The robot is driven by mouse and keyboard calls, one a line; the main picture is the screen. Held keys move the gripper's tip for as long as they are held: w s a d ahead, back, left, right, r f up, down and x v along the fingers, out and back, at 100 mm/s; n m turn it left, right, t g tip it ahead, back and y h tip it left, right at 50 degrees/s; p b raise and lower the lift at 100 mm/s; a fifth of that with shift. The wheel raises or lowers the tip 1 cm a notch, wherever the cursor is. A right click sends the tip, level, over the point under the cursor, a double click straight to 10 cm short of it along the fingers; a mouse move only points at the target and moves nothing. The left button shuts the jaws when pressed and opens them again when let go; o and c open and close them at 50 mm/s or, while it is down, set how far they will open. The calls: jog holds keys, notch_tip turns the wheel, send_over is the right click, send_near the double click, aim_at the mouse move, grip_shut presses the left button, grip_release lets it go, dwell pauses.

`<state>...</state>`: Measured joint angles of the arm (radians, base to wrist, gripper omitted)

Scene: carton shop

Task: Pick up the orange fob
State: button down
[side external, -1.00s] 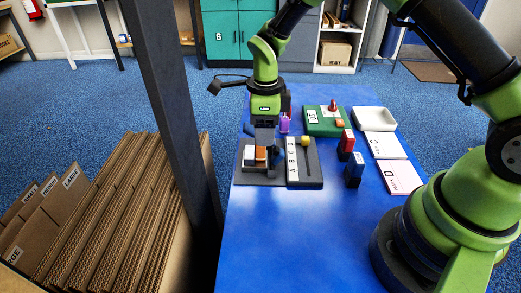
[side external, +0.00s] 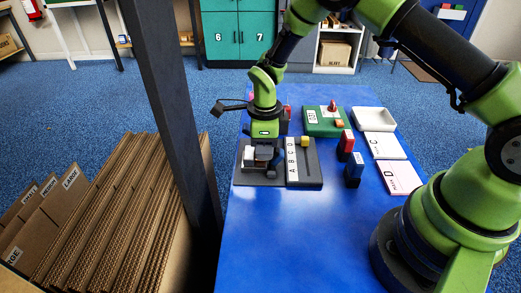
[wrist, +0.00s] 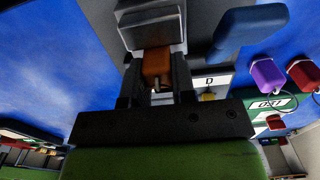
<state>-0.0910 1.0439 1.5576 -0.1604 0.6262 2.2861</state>
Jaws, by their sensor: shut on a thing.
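The orange fob (wrist: 157,66) shows in the wrist view between the two fingers of my gripper (wrist: 156,78), which is shut on it. A pale grey-white fob (wrist: 150,30) is just beyond it, and a blue fob (wrist: 248,30) is to the right. In the side external view my gripper (side external: 264,160) is low over the dark grey board (side external: 246,177), and it hides the orange fob there. The white fob (side external: 262,153) shows beside the fingers. I cannot tell whether the orange fob still touches the board.
A dark board with a lettered white strip (side external: 292,160) and a yellow block (side external: 305,141) is close on the right. Red (side external: 346,141) and blue (side external: 354,168) blocks stand farther right, near a green board (side external: 316,128), a white tray (side external: 374,120) and lettered cards (side external: 400,178). The front table is clear.

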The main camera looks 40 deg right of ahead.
jog(key=shift+n, duration=0.3)
notch_tip(320, 180, up, 10)
jog(key=s+d+r+n, duration=0.1)
jog(key=s+n, duration=0.3)
jog(key=n, duration=0.9)
jog(key=s+d+r+n, duration=0.2)
jog(key=s+r+n, duration=0.2)
jog(key=n, duration=0.9)
jog(key=shift+s+d, duration=0.15)
jog(key=shift+s, duration=0.1)
